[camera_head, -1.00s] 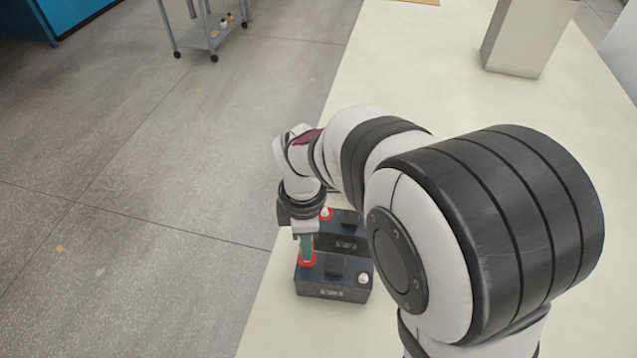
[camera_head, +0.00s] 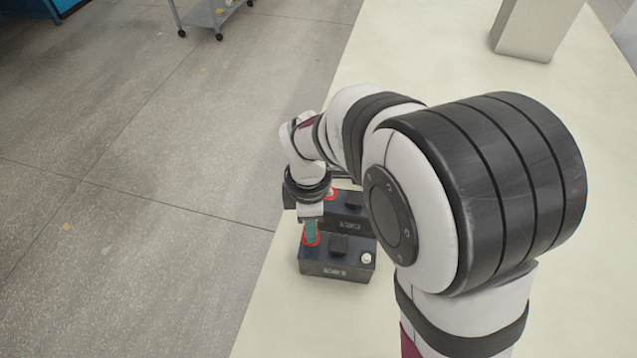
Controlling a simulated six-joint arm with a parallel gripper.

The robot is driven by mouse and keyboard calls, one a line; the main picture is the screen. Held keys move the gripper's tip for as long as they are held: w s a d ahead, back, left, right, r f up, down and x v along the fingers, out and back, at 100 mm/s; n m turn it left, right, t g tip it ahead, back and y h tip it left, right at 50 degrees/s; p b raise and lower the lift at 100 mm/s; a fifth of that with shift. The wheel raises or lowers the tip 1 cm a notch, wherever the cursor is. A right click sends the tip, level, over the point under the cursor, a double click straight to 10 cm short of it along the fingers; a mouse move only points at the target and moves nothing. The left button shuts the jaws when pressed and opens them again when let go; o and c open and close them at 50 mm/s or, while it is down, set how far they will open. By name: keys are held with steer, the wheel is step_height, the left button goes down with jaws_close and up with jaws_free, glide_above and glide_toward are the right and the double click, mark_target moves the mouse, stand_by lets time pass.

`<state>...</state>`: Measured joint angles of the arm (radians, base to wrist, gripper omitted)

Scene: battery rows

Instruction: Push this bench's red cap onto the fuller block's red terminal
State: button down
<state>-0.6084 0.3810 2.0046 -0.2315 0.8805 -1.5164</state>
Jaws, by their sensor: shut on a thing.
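Two dark battery blocks stand one behind the other on the pale bench. The near block (camera_head: 337,268) has a bare whitish post (camera_head: 366,258) at its right and a red part (camera_head: 311,241) at its left end. The far block (camera_head: 345,222) is partly hidden by my arm; a red part (camera_head: 329,195) with a whitish post shows at its left. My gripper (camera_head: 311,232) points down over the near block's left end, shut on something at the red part. A teal piece shows between the gripper body and the red. I cannot tell a cap from the terminal's ring there.
The bench top (camera_head: 440,60) is clear beyond the blocks, up to a grey box (camera_head: 535,28) at the back right. The bench's left edge is close to the blocks, with floor beyond. A grey cart (camera_head: 210,14) stands on the floor.

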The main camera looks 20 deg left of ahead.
steer(key=shift+f, duration=0.65)
stand_by(0.7)
steer(key=c, duration=0.5)
jaws_free()
steer(key=o, duration=0.5)
steer(key=shift+c, duration=0.2)
steer(key=shift+r, duration=3.5)
